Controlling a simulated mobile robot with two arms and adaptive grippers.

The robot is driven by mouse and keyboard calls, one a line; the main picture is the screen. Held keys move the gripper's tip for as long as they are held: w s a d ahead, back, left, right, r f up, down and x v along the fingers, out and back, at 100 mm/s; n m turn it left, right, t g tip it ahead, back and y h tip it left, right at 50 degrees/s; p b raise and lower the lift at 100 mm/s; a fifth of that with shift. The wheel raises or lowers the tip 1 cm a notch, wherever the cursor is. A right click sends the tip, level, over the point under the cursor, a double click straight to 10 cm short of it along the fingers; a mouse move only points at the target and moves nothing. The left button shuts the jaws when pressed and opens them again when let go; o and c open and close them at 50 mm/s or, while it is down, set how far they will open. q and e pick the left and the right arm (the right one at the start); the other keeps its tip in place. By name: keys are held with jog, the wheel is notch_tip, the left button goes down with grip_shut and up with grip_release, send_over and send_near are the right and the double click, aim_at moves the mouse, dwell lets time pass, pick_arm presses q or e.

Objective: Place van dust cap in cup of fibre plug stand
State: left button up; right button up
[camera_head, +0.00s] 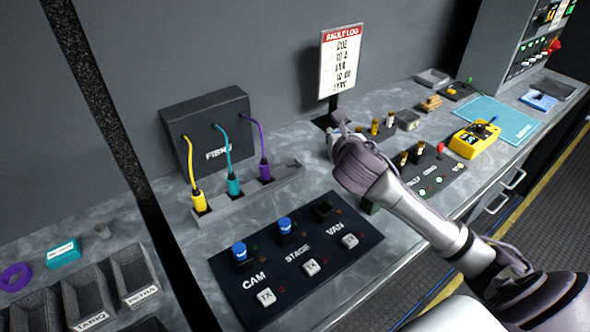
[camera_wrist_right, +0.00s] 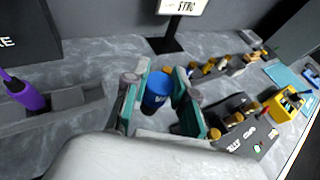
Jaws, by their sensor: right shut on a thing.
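My right gripper (camera_head: 338,134) is above the back of the counter, right of the fibre plug stand (camera_head: 283,184). In the right wrist view its two fingers (camera_wrist_right: 160,92) are closed around a blue dust cap (camera_wrist_right: 157,88). On the dark panel (camera_head: 300,262), CAM and STAGE carry blue caps (camera_head: 240,252), while the VAN socket (camera_head: 324,210) is bare. My left gripper is not in view.
The FIBRE box (camera_head: 206,125) stands behind the stand, with cables running to the plugs. A fault log sign (camera_head: 341,62) stands behind my right gripper. A switch panel (camera_head: 432,172) and yellow device (camera_head: 475,139) are to the right. Labelled bins (camera_head: 133,275) are front left.

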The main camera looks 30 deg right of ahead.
jog(key=shift+w+a+f, duration=0.1)
jog(key=shift+w+a, duration=0.05)
jog(key=shift+w, duration=0.1)
jog(key=w+a+f, duration=0.2)
jog(key=w, duration=0.1)
jog(key=w+a+f, duration=0.2)
jog(key=w, duration=0.1)
jog(key=w+a+f, duration=0.2)
jog(key=a, duration=0.1)
jog(key=shift+w+f, duration=0.35)
jog(key=shift+w, duration=0.05)
notch_tip(320, 180, down, 3)
jog(key=shift+d+r, duration=0.1)
jog(key=shift+r, duration=0.1)
jog(key=shift+f, duration=0.55)
jog(key=o, duration=0.8)
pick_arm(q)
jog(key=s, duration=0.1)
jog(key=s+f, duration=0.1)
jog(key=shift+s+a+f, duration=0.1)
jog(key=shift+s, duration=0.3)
